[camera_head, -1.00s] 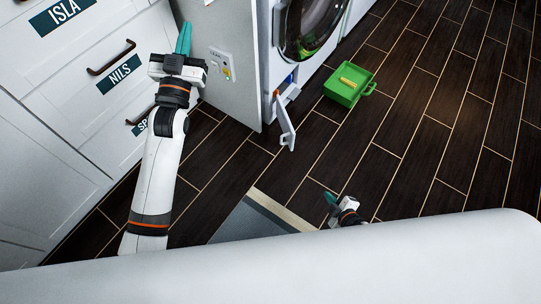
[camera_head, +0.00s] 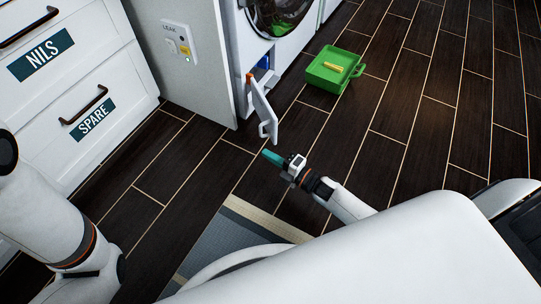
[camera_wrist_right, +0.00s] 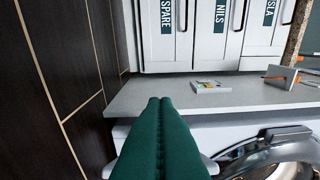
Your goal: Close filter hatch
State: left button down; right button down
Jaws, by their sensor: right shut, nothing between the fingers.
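The filter hatch (camera_head: 264,108) is a small white flap standing open at the lower front of the washing machine (camera_head: 240,65). A blue part shows in the recess behind it, with an orange piece at the flap's top. My right gripper (camera_head: 270,155) has teal fingers, shut and empty, just below the hatch's lower end in the head view. I cannot tell whether they touch. In the right wrist view the closed fingers (camera_wrist_right: 160,105) point toward the grey side panel and hide part of the machine. My left arm shows at the left edge, but its gripper is out of view.
A green tray (camera_head: 316,77) with a yellow item (camera_head: 333,67) stands on the dark floor right of the hatch. A grey mat (camera_head: 222,240) lies in front. White labelled drawers (camera_head: 100,60) stand left. Dark floor is clear between them and the hatch.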

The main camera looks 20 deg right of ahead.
jog(key=w+b, duration=0.5)
jog(key=w, duration=0.2)
jog(key=shift+w+b, duration=0.15)
jog(key=shift+b, duration=0.25)
jog(key=shift+d, duration=0.15)
